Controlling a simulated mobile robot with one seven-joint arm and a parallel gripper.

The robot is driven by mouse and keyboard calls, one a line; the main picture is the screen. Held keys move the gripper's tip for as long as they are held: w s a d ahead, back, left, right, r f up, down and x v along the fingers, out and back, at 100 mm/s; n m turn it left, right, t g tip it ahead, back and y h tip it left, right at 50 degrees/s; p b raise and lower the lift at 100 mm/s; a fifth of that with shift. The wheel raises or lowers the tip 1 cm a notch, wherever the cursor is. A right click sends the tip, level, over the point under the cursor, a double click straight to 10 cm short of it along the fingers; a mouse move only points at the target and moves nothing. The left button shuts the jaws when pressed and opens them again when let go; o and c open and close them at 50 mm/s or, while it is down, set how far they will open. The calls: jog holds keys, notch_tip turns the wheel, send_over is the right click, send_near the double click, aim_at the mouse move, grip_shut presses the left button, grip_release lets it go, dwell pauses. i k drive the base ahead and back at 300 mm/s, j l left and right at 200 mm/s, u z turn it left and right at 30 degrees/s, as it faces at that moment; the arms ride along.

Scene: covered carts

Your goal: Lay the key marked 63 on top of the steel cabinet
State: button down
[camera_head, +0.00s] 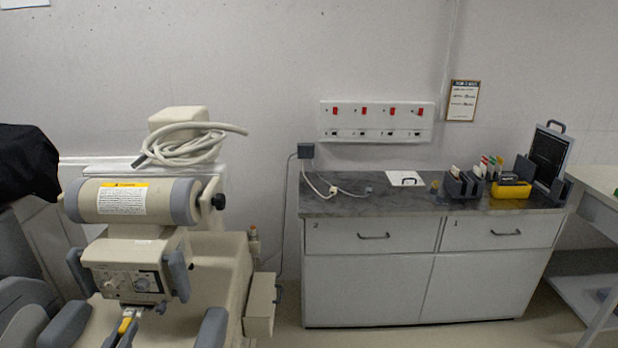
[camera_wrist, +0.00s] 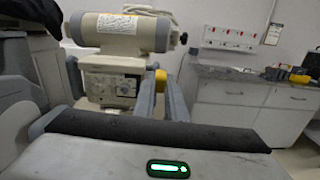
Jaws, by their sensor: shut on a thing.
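My gripper (camera_head: 123,330) shows at the bottom left of the head view, low in front of the cream machine. It is shut on a small key with a yellow part (camera_head: 126,324); its number cannot be read. In the wrist view my two grey fingers (camera_wrist: 160,88) stand upright with the yellow part of the key (camera_wrist: 160,76) between their tips. The cabinet (camera_head: 370,280), pale with drawers marked 2 and 1 and a grey marbled top, stands to the right, well apart from the gripper. It also shows in the wrist view (camera_wrist: 225,115).
The cream machine (camera_head: 213,262) with its coiled cable stands left of the cabinet. On the cabinet top are a white sheet (camera_head: 405,178), grey holders (camera_head: 462,186), a yellow box (camera_head: 511,189) and a dark panel (camera_head: 549,155). The top's front left is mostly clear, with cables behind.

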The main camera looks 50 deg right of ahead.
aim_at(385, 200)
jog(key=l+z, duration=0.1)
jog(key=l, duration=0.5)
jog(key=l+z, duration=0.15)
jog(key=l, duration=0.4)
jog(key=l+z, duration=0.1)
jog(key=l, duration=0.5)
jog(key=l+z, duration=0.15)
jog(key=l, duration=0.45)
jog(key=i+l+z, duration=0.1)
jog(key=l, duration=0.45)
jog(key=i+l+z, duration=0.15)
jog(key=l, duration=0.45)
jog(key=l+z, duration=0.1)
jog(key=l, duration=0.45)
jog(key=i+l+z, duration=0.15)
jog(key=l, duration=0.4)
jog(key=i, duration=0.05)
